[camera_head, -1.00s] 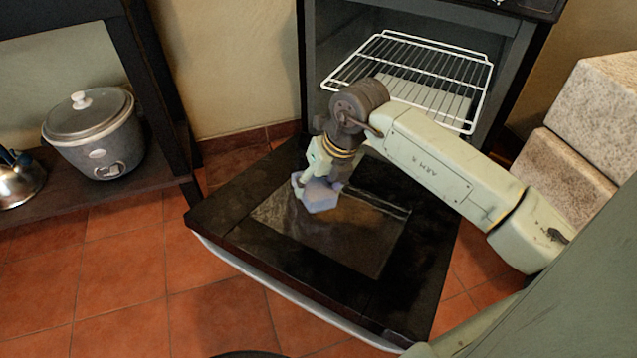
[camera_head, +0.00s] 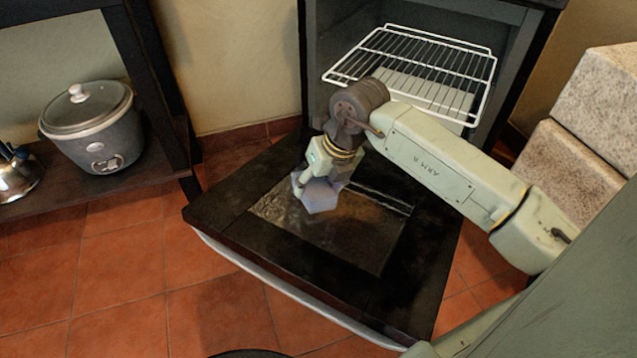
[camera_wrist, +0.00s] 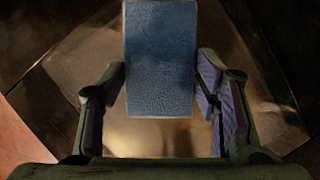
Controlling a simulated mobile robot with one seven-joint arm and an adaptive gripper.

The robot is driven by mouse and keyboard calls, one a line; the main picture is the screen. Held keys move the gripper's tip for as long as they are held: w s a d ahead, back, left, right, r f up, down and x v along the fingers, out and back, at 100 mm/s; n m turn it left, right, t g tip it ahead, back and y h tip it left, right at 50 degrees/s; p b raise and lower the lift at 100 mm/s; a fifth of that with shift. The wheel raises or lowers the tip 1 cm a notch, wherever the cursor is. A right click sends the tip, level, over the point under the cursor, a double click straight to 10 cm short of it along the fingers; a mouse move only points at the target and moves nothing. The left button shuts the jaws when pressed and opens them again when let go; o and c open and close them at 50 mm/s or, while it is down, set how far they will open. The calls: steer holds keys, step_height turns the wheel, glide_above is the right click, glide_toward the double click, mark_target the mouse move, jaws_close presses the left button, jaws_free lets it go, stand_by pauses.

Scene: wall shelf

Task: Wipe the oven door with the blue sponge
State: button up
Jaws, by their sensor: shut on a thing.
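The oven door (camera_head: 240,222) is open and folded down, with a dark frame around a glass panel (camera_head: 345,240). A brownish smear shows on the glass to the right of the sponge. My gripper (camera_head: 318,180) is over the upper left part of the glass, pointing down. It is shut on the blue sponge (camera_head: 318,197), which is at the glass; the exact contact is hard to see. In the wrist view the sponge (camera_wrist: 160,60) lies between the two fingers of my gripper (camera_wrist: 160,90), with the glass behind it.
The oven cavity behind the door holds a white wire rack (camera_head: 415,70). Pale stone blocks (camera_head: 565,165) stand at the right. A shelf at the left carries a grey cooker (camera_head: 95,130) and a kettle (camera_head: 15,175).

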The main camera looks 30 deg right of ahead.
steer(key=shift+s+a+f+b, duration=0.1)
steer(key=shift+a+f+b, duration=0.1)
steer(key=shift+f+b, duration=0.9)
stand_by(0.4)
